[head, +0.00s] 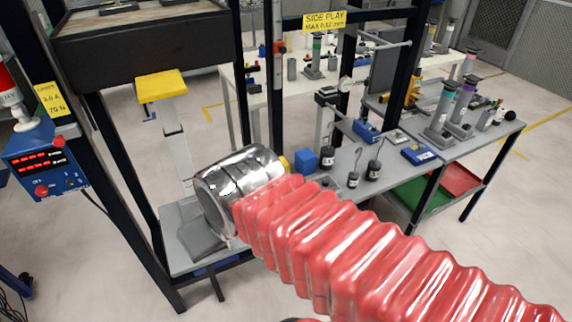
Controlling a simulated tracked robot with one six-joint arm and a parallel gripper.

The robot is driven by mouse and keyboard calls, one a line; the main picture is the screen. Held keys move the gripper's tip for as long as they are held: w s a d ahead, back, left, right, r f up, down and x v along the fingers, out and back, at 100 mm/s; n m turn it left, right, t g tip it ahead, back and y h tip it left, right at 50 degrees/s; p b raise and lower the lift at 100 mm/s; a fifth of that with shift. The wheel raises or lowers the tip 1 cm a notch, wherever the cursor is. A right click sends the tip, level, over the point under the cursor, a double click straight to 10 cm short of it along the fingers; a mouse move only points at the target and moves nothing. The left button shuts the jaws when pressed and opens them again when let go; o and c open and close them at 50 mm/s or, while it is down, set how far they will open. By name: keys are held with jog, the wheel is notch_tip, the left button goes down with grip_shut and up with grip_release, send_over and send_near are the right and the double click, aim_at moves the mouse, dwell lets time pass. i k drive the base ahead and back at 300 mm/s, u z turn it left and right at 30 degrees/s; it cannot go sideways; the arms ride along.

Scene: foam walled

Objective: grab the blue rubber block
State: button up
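A blue block (306,161) stands on the grey bench, just right of the silver end of my arm in the picture. A small yellow round part shows between the two. My arm, in a red ribbed sleeve, reaches in from the lower right and ends in a shiny silver wrist (238,186) over the left part of the bench. The fingers of my gripper cannot be made out, so I cannot tell whether they are open or shut. I cannot tell whether the wrist touches anything. The block appears apart from it.
Dark weights with hooks (374,170) stand right of the block. A blue box (418,154) and grey-based posts (440,112) stand farther right. Black frame uprights (120,170) and a yellow-topped part (162,85) are at the left. A blue meter box (45,160) is far left.

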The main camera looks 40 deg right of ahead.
aim_at(305, 160)
jog(key=u, duration=1.7)
jog(key=k, duration=0.9)
jog(key=z, duration=1.7)
